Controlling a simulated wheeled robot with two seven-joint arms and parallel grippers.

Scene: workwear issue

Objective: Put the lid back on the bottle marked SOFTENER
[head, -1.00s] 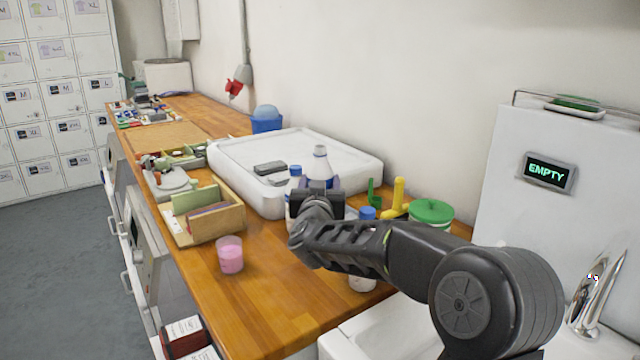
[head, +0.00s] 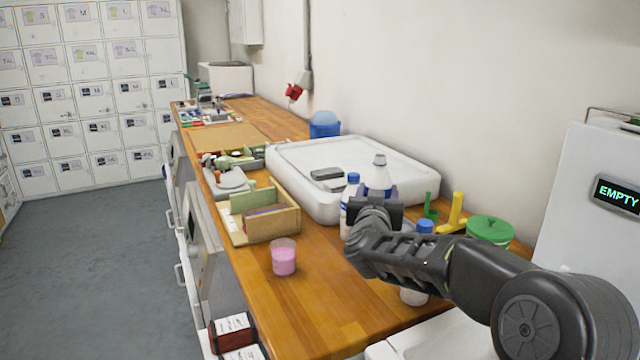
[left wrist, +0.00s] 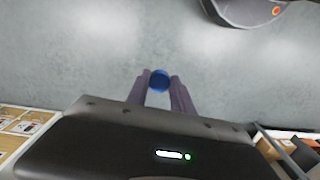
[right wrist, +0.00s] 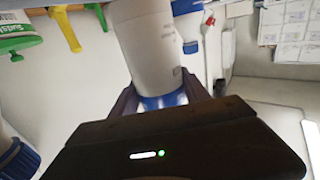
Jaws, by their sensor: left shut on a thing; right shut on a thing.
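My right gripper (head: 376,200) is shut on a white bottle (head: 379,175) at the counter, beside the white tray. The bottle's pale neck shows above the fingers with no blue cap on it. The bottle also shows in the right wrist view (right wrist: 150,48), with a blue band (right wrist: 163,100) between the fingers (right wrist: 166,98). I cannot read a SOFTENER mark on it. In the left wrist view, my left gripper (left wrist: 160,82) is shut on a small round blue lid (left wrist: 159,80), held over grey floor. The left gripper is outside the head view.
A blue-capped bottle (head: 351,188) stands left of the held one; another (head: 424,227) is partly hidden behind my right arm. A pink cup (head: 284,258), wooden box (head: 272,224), white tray (head: 300,158) and green-lidded tub (head: 490,229) share the counter. The front counter (head: 310,318) is clear.

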